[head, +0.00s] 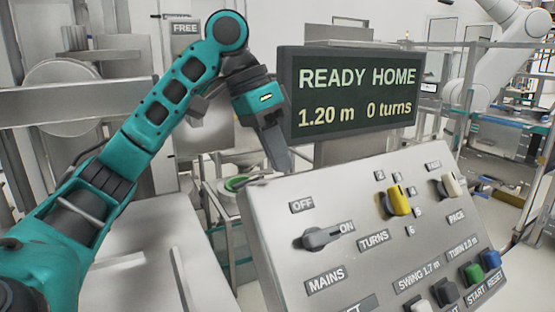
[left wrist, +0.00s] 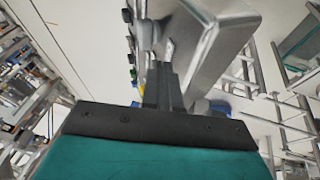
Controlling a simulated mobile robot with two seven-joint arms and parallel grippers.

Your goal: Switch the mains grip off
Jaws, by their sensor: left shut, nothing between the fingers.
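The mains grip (head: 322,238) is a grey turning handle low on the left of the sloping metal control panel (head: 276,222). Its bar points right, toward the ON label (head: 347,227). The OFF label (head: 302,206) is above it and the MAINS label (head: 325,281) below. My left gripper (head: 281,165) is shut and empty, just above the panel's upper left edge, apart from the grip. In the left wrist view its shut fingers (left wrist: 164,88) are beside the panel (left wrist: 215,35); a grey knob there may be the mains grip. My right gripper is not in view.
A display (head: 355,92) behind the panel reads READY HOME, 1.20 m, 0 turns. A yellow knob (head: 398,201) and a cream knob (head: 452,186) stand right of the mains grip. Green (head: 473,273) and blue (head: 492,259) buttons sit at the lower right.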

